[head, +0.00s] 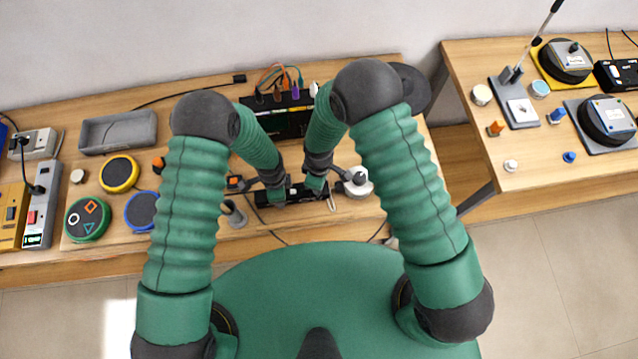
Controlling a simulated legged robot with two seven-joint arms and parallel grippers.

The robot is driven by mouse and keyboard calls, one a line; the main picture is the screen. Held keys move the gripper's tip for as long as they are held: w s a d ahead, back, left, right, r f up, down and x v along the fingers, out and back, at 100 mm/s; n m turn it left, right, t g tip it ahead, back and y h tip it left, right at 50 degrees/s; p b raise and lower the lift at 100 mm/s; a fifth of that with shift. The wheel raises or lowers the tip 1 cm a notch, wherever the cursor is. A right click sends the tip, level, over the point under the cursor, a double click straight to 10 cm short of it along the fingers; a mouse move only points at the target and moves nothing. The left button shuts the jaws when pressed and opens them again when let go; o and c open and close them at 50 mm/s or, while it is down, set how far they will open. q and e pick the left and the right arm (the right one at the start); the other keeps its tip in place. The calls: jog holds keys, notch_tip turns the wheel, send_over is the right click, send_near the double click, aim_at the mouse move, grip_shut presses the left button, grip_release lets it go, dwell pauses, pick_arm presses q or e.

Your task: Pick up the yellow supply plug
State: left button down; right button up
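I cannot clearly pick out a yellow supply plug; small parts around my grippers are partly covered by my arms. My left gripper (277,196) and my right gripper (315,186) are close together, low over a black strip-like device (296,193) near the table's front edge. From above I cannot see whether their fingers are open or hold anything. An orange-and-black connector (236,183) lies just left of my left gripper. A white round plug-like part (357,180) with a dark cable sits right of my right gripper.
Behind my arms a black box (290,118) carries several coloured plugs and cables. Left are a grey tray (118,131), a yellow-rimmed disc (119,173), a green puck (87,218) and socket boxes (42,205). A second table (560,178) stands right, across a gap.

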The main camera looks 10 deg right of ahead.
grip_shut()
dwell(1.1)
